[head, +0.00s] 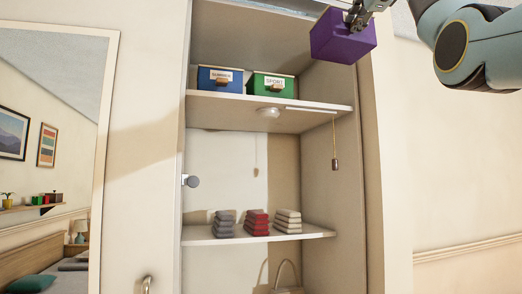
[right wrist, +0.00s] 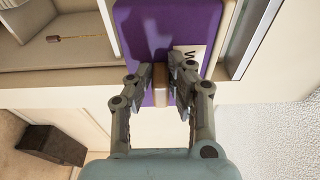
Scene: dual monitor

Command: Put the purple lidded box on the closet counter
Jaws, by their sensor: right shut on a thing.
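The purple lidded box (head: 343,38) is in the air at the top right of the closet opening in the head view. My right gripper (head: 358,17) is at its upper edge. In the right wrist view the box (right wrist: 148,35) fills the upper middle, with a pale label partly showing. There my right gripper (right wrist: 160,84) is shut on a small tan handle (right wrist: 161,90) on the box. The closet (head: 330,200) stands open with an upper shelf (head: 300,113) and a lower shelf (head: 310,233). My left gripper is not in view.
A blue box labelled SUMMER (head: 220,80) and a green box labelled SPORT (head: 271,86) stand on the upper shelf, with bare shelf to their right. A pull cord (head: 335,160) hangs below it. Folded grey (head: 224,224), red (head: 257,223) and cream (head: 288,221) cloths lie on the lower shelf.

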